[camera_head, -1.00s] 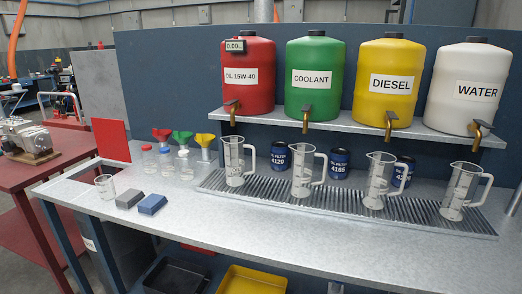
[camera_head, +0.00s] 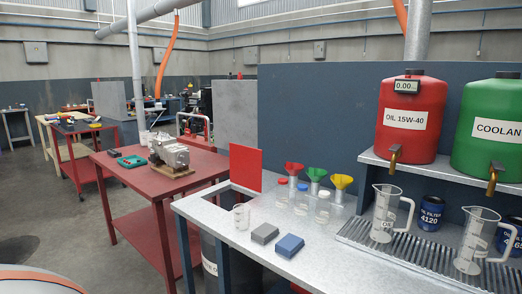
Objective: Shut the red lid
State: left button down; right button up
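The red lid (camera_head: 245,167) is a flat red panel standing upright at the back left corner of the grey metal bench (camera_head: 300,222). It stands behind an opening in the bench top at that corner. A dark bin (camera_head: 209,254) marked with white lettering is partly visible beneath that corner. Neither of my grippers shows in the head view.
A small glass beaker (camera_head: 241,217), a grey block (camera_head: 264,233) and a blue block (camera_head: 289,245) lie near the lid. Bottles and funnels (camera_head: 293,170) stand behind them. A red table (camera_head: 128,181) with a metal engine part (camera_head: 169,151) is left of the bench. Floor is clear at left.

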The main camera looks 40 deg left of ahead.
aim_at(246, 162)
jog(key=j+z, duration=0.1)
jog(key=j, duration=0.4)
jog(key=k+j+z, duration=0.1)
jog(key=j, duration=0.35)
jog(key=k+j+z, duration=0.1)
jog(key=j, duration=0.35)
jog(key=k+j+z, duration=0.1)
jog(key=j, duration=0.35)
jog(key=k, duration=0.1)
